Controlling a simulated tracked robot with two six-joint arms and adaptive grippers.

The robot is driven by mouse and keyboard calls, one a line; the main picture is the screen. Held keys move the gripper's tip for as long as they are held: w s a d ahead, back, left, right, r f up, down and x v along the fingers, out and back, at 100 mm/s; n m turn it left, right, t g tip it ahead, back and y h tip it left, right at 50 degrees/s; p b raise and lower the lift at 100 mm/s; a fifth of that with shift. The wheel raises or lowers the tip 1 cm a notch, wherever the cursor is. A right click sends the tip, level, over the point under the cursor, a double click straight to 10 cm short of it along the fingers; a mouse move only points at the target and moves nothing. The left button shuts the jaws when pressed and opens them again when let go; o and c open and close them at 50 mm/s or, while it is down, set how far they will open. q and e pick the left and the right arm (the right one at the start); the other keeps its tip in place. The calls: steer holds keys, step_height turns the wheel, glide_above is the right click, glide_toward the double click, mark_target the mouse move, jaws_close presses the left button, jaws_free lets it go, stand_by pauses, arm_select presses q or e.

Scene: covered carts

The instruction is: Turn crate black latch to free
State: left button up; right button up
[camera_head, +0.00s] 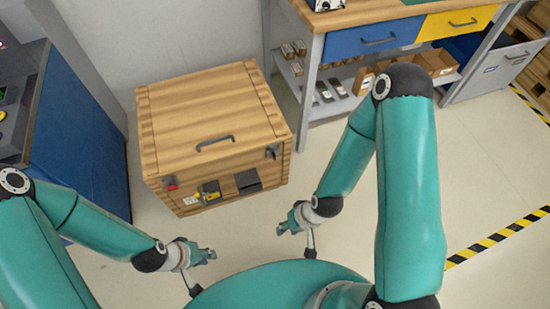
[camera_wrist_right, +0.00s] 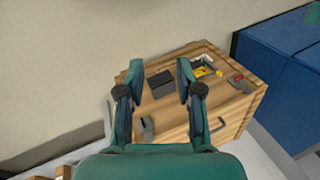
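The wooden crate (camera_head: 205,115) stands on the floor against the wall, its lid down. The black latch (camera_head: 272,152) is at the right end of its front, just below the lid. A red latch (camera_head: 171,183) is at the left end. In the right wrist view the picture is turned over, with the black latch (camera_wrist_right: 147,126) low on the left and the red latch (camera_wrist_right: 238,79) on the right. My right gripper (camera_head: 281,230) is open and empty, in front of the crate and apart from it. My left gripper (camera_head: 212,256) is apart from the crate; its finger gap is unclear.
A black box (camera_head: 248,182) and a yellow item (camera_head: 211,191) are on the crate's front, and a handle (camera_head: 215,143) is on its lid. A blue cabinet (camera_head: 85,140) stands left. A workbench (camera_head: 340,45) stands right. Floor in front of the crate is clear.

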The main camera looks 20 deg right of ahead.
steer(key=w+d+f+n+t+b, duration=0.1)
steer(key=w+f+t+b, duration=0.3)
steer(key=w+f+b, duration=0.4)
steer(key=n+t+h+b, duration=0.1)
steer(key=t+h+b, duration=0.2)
steer(key=t+b, duration=1.35)
glide_toward(275, 157)
steer(key=w+r+g+b, duration=0.1)
steer(key=w+b, duration=0.1)
steer(key=w, duration=0.1)
steer(key=w+r+g+b, duration=0.1)
steer(key=w+b, duration=0.1)
steer(key=w, duration=0.1)
steer(key=w+g+b, duration=0.1)
steer(key=w+b, duration=0.1)
steer(key=w, duration=0.1)
steer(key=shift+w+a+r+g, duration=0.15)
steer(key=shift+r+g, duration=0.1)
steer(key=shift+r, duration=0.15)
jaws_close()
